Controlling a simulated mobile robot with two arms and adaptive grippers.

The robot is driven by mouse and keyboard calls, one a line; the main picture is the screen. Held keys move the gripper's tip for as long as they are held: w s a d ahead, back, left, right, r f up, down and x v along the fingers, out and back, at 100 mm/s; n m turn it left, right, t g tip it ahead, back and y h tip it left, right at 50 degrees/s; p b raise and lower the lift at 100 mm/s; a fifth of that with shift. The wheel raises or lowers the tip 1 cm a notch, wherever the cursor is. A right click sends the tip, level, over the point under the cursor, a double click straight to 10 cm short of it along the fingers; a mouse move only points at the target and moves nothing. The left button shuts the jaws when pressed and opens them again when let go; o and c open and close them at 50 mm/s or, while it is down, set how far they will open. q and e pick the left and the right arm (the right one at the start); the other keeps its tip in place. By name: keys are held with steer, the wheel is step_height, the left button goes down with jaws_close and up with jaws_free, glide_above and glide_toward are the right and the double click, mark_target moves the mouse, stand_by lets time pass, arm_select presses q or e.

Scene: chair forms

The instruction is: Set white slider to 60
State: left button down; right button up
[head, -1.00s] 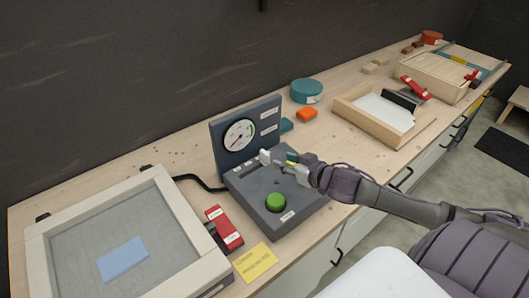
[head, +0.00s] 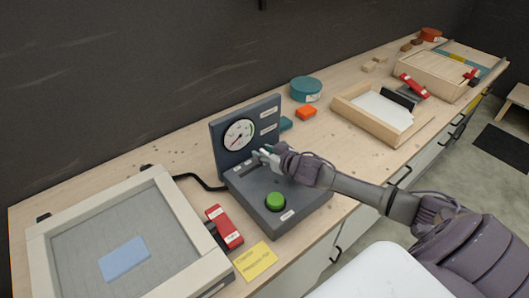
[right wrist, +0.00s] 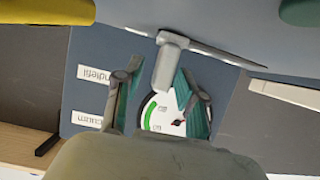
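The white slider (right wrist: 168,62) is a pale knob in a dark slot on the grey control panel (head: 252,188). It shows only partly in the head view, where my right gripper (head: 266,157) covers much of it. In the right wrist view my right gripper (right wrist: 162,92) is open, its two fingers apart, with the knob's end between the fingertips; I see no clear grip on it. The round gauge (head: 239,134) stands on the upright plate behind, its needle pointing to the lower left. The slider's scale is unreadable. My left gripper is not in view.
A green button (head: 275,201) sits at the front of the panel. A red block (head: 224,227), a yellow note (head: 255,262) and a framed tray (head: 188,228) are to its left. An orange block (head: 307,113) and a teal round container (head: 306,89) stand behind right.

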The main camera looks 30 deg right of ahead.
mark_target(254, 168)
jaws_close()
steer(key=a+p, duration=0.1)
steer(key=a, duration=0.3)
steer(key=shift+s+a, duration=0.15)
steer(key=shift+a, duration=0.05)
jaws_free()
steer(key=shift+d, duration=0.1)
steer(key=v, duration=1.2)
stand_by(0.5)
